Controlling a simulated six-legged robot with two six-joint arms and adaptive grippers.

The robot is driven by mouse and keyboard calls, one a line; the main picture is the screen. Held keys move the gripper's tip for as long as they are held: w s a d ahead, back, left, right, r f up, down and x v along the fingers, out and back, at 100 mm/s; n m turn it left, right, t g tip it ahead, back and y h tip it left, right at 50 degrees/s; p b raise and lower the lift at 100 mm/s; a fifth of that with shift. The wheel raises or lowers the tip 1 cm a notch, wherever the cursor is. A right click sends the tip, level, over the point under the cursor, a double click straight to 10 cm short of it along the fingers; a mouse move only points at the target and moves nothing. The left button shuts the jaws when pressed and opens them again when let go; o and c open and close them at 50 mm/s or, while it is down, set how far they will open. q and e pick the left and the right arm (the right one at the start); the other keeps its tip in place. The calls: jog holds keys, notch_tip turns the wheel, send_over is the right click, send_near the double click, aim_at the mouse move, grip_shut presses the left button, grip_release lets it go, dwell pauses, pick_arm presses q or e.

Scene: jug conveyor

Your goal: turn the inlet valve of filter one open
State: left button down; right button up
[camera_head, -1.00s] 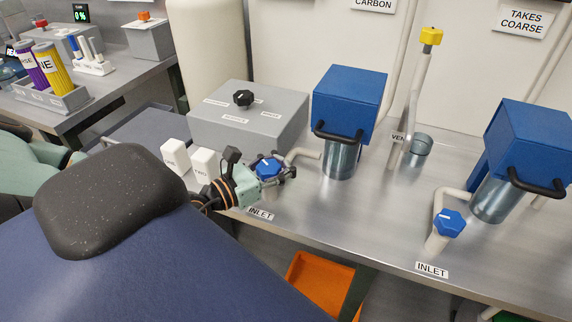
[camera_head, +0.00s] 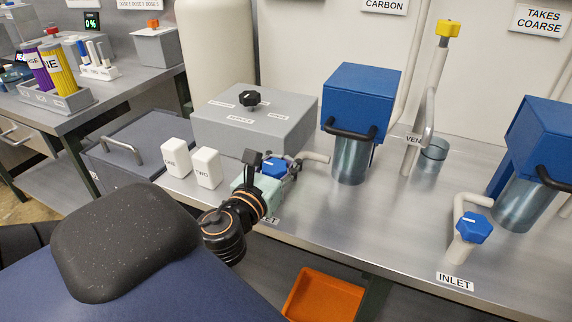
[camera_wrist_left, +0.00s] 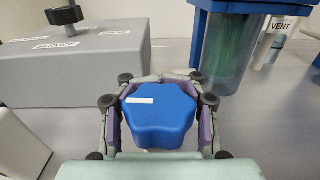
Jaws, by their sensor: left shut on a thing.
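A blue lobed valve knob (camera_head: 275,167) with a white mark sits on the inlet pipe of the left blue-lidded filter (camera_head: 352,155). My left gripper (camera_head: 277,169) is shut on this knob, its fingers on both sides. In the left wrist view the knob (camera_wrist_left: 160,118) lies between the purple finger pads, and its white mark lies nearly level on the left side. The INLET label in front is partly hidden by my gripper. A second blue knob (camera_head: 473,228) stands on the right filter's inlet, apart from my gripper. My right gripper is not in view.
White blocks marked ONE (camera_head: 176,158) and TWO (camera_head: 207,168) stand close left of my gripper. A grey box with a black knob (camera_head: 249,98) is behind them. A yellow-topped vent pipe (camera_head: 440,70) is at the right. An orange bin (camera_head: 325,297) is below the bench.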

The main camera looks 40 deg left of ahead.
pick_arm(q)
jog(key=shift+s+a+f+n+g+y, duration=0.1)
jog(key=shift+a+f+n+g+y, duration=0.1)
jog(key=shift+n+g+y, duration=0.35)
dwell(0.4)
jog(key=c, duration=1.5)
grip_release()
jog(key=shift+y, duration=0.25)
jog(key=o, duration=0.6)
jog(key=shift+r, duration=0.2)
jog(key=shift+c, duration=0.2)
jog(key=shift+d+t, duration=0.1)
jog(key=shift+t, duration=0.15)
jog(key=shift+d+m+t+h, duration=0.1)
jog(key=shift+m+t+h, duration=0.2)
jog(key=shift+m+h, duration=0.45)
jog(key=shift+d+h+p, duration=0.1)
jog(key=shift+h+p, duration=0.25)
